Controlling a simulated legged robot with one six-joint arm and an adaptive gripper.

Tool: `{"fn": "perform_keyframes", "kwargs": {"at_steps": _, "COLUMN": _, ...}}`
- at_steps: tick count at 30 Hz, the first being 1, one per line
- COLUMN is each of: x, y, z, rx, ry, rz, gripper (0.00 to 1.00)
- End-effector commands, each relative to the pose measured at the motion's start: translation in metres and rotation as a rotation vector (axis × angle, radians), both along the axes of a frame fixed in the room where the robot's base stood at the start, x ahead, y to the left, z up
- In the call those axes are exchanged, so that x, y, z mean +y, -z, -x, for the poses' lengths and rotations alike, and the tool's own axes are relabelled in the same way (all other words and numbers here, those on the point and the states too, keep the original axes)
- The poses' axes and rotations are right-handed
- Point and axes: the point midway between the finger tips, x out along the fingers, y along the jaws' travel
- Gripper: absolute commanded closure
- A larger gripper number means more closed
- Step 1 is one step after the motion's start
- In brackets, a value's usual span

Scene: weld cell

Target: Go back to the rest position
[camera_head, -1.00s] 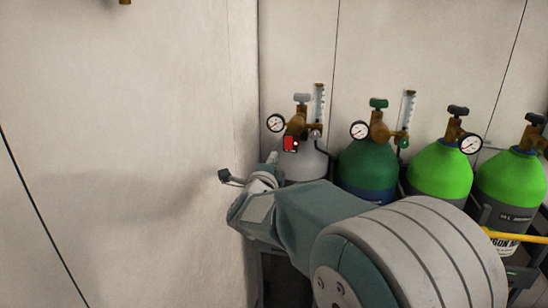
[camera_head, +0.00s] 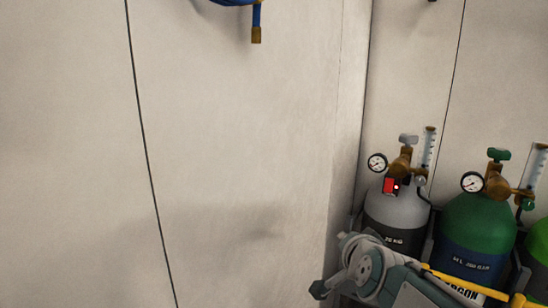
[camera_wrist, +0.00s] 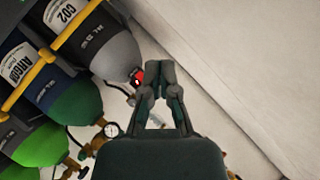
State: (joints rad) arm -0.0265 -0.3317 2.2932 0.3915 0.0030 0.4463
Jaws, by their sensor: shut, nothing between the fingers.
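My gripper (camera_wrist: 160,72) shows in the wrist view, its two dark fingers closed together at the tips with nothing between them. The grey cylinder (camera_wrist: 112,58) is just left of the fingertips in that view. In the head view my arm (camera_head: 370,272) is low at the lower right, in front of the grey cylinder (camera_head: 398,212) and partly covering its lower body. The gripper's fingers cannot be made out clearly in the head view.
A dark green cylinder (camera_head: 476,228) stands right of the grey one, each with a gauge and brass valve. A yellow bar (camera_head: 465,284) runs across their front. A blue hose end (camera_head: 256,28) hangs at the top. The pale wall (camera_head: 240,150) at left is bare.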

Motion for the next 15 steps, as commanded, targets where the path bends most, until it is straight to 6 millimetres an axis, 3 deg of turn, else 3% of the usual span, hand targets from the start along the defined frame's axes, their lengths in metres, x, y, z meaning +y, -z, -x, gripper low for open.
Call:
{"fn": "perform_keyframes", "kwargs": {"at_steps": 4, "x": 0.009, "y": 0.022, "z": 0.059, "rx": 0.176, "ry": -0.179, "rz": 0.203, "gripper": 1.0}}
{"fn": "perform_keyframes", "kwargs": {"at_steps": 9, "x": 0.005, "y": 0.053, "z": 0.132, "rx": 0.391, "ry": -0.369, "rz": 0.433, "gripper": 1.0}}
{"fn": "perform_keyframes", "kwargs": {"at_steps": 15, "x": -0.008, "y": 0.079, "z": 0.196, "rx": 0.587, "ry": -0.516, "rz": 0.608, "gripper": 1.0}}
